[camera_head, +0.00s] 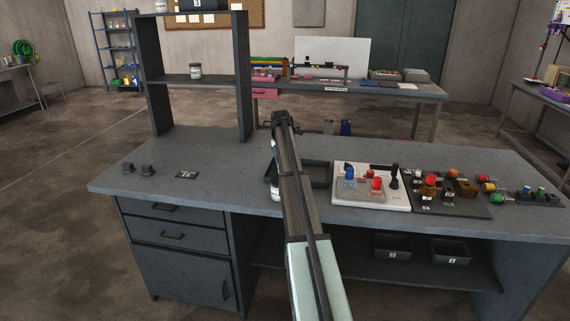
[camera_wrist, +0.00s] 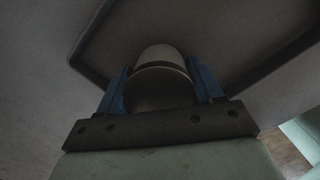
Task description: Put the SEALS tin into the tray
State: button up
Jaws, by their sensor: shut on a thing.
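In the wrist view my gripper (camera_wrist: 161,78) has its two blue fingers on either side of a round, dim tin (camera_wrist: 159,60) and is shut on it. In the head view a tin with a pale label (camera_head: 275,195) shows in part at the left of my arm, which hides the rest of it and the fingers. The dark, low-rimmed tray (camera_head: 318,184) lies on the bench just right of my arm, partly hidden. Its rim (camera_wrist: 90,30) also shows around and beyond the tin in the wrist view. I cannot read the tin's label or tell its height above the tray.
A white control panel (camera_head: 371,199) with coloured buttons stands right of the tray. A dark board (camera_head: 447,205) with coloured parts is farther right. Another tin (camera_head: 195,71) stands on the shelf at back left.

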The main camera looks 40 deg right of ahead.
jog(key=o, duration=1.2)
jog(key=r, duration=0.4)
jog(key=a+r, duration=0.1)
jog(key=r, duration=0.7)
jog(key=shift+s+a, duration=0.15)
jog(key=shift+a, duration=0.05)
